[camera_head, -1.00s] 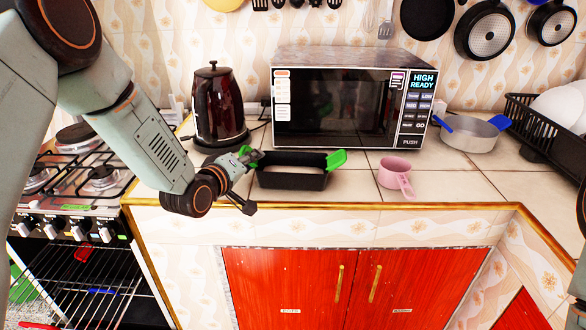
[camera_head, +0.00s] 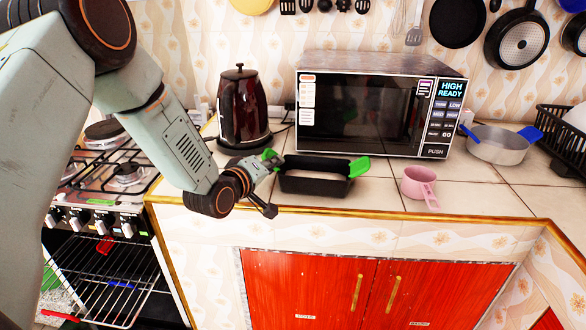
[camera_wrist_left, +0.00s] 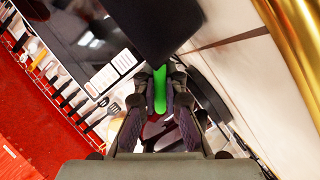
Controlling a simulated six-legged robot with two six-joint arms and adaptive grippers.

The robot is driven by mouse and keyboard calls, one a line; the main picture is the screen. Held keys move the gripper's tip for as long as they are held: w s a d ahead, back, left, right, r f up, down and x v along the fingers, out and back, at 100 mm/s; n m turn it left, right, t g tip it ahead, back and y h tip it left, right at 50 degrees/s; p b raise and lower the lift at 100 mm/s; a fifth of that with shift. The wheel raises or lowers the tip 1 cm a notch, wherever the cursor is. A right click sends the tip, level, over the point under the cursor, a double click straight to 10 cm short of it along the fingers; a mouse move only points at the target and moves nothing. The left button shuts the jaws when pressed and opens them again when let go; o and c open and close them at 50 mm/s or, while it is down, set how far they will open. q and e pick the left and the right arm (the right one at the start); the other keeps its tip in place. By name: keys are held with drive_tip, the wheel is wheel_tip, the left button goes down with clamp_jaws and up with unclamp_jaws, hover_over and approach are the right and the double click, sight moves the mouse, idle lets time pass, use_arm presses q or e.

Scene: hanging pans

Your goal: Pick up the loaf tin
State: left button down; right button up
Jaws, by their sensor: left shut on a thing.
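The loaf tin (camera_head: 314,185) is a black rectangular pan with a green grip at each end. In the head view it is on the tiled counter in front of the microwave and appears to rest there. My left gripper (camera_head: 271,168) is at its left end, shut on the left green grip. In the left wrist view, the green grip (camera_wrist_left: 159,88) sits between the fingers (camera_wrist_left: 160,105), and the dark tin body (camera_wrist_left: 155,25) fills the top. The fingers partly hide the grip. My right gripper is out of view.
A dark red kettle (camera_head: 243,108) stands behind and left of the tin. The microwave (camera_head: 375,105) is close behind it. A pink cup (camera_head: 420,188) is to its right, then a grey pan with blue handles (camera_head: 497,148). The stove (camera_head: 115,170) is at left.

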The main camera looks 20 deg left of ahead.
use_arm(q)
drive_tip(key=shift+r, duration=0.15)
drive_tip(key=shift+r+p, duration=1.05)
drive_tip(key=shift+r, duration=3.8)
